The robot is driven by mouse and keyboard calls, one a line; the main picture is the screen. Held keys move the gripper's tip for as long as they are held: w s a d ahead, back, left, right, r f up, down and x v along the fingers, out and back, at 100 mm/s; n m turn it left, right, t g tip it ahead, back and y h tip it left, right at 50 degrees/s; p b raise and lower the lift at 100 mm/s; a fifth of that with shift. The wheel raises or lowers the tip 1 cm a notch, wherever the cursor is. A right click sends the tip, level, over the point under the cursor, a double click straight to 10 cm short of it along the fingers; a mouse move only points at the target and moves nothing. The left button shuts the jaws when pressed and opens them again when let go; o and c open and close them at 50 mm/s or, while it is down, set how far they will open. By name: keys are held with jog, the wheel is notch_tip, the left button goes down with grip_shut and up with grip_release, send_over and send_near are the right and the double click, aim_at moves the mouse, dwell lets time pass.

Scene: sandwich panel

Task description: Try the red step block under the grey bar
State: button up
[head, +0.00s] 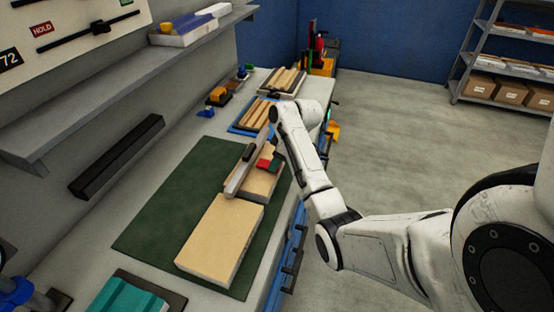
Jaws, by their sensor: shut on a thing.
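The red step block (263,164) shows as a small red patch against the right side of the grey bar (241,175). The bar lies slanted over the far light wooden panel (263,184). My gripper (275,161) is at the block, at the end of my arm, and is shut on it. The fingers are small and partly hidden by my wrist. I cannot tell whether any of the block is under the bar. A small green patch shows beside the red one.
A nearer wooden panel (219,238) lies on the dark green mat (160,226). A blue tray (238,129) with wooden strips stands beyond. A teal item (128,298) is at the near edge. A shelf (120,85) overhangs the bench at left.

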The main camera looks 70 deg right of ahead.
jog(key=shift+f, duration=0.45)
dwell(0.9)
jog(key=shift+w+a+b, duration=0.1)
jog(key=shift+w+b, duration=0.3)
jog(key=shift+w, duration=0.95)
dwell(2.9)
jog(key=shift+s+p, duration=0.6)
jog(key=shift+s, duration=0.1)
dwell(0.6)
jog(key=shift+s, duration=0.4)
jog(key=shift+s+p, duration=0.4)
jog(key=shift+p, duration=0.1)
